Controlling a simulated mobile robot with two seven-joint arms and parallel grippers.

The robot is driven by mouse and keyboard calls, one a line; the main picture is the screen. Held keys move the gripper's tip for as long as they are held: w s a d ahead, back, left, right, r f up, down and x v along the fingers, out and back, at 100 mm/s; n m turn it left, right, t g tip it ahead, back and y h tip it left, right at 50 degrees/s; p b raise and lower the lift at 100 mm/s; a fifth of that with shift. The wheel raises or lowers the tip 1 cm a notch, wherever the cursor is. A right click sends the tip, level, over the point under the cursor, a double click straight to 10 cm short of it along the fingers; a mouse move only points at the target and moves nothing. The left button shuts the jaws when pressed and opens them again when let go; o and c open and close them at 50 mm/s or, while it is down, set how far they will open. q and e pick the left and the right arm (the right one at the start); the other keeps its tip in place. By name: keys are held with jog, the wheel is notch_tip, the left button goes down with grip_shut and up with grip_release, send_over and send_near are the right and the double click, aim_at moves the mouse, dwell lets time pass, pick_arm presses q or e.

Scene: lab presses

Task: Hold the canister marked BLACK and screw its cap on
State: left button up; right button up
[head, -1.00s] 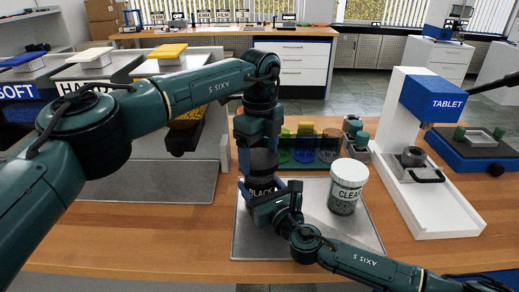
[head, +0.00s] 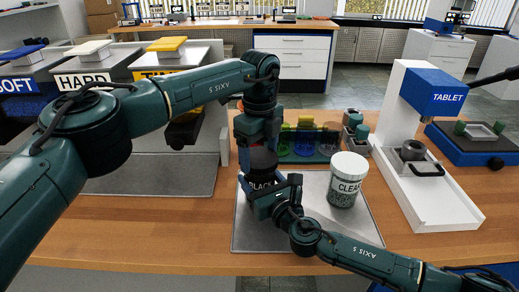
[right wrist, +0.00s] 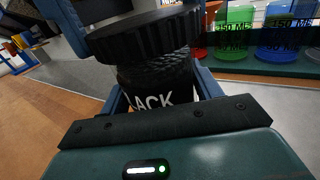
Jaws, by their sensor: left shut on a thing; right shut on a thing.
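The canister marked BLACK (head: 261,189) stands at the left of the grey metal tray (head: 300,236). My right gripper (head: 264,197) is shut around its body from the front. The right wrist view shows the label, partly hidden by the gripper, and dark screw threads above it. My left gripper (head: 257,147) points down from above and is shut on the black ribbed cap (head: 263,161). The cap sits over the canister's mouth, and the right wrist view (right wrist: 145,36) shows threads below its rim. I cannot tell whether the cap has caught the threads.
A white-lidded jar marked CLEAR (head: 347,181) stands right of the canister on the tray. Behind is a dark green rack (head: 290,158) with coloured cups. The white and blue TABLET press (head: 420,180) stands to the right.

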pick_arm(q)
jog(key=shift+f, duration=0.3)
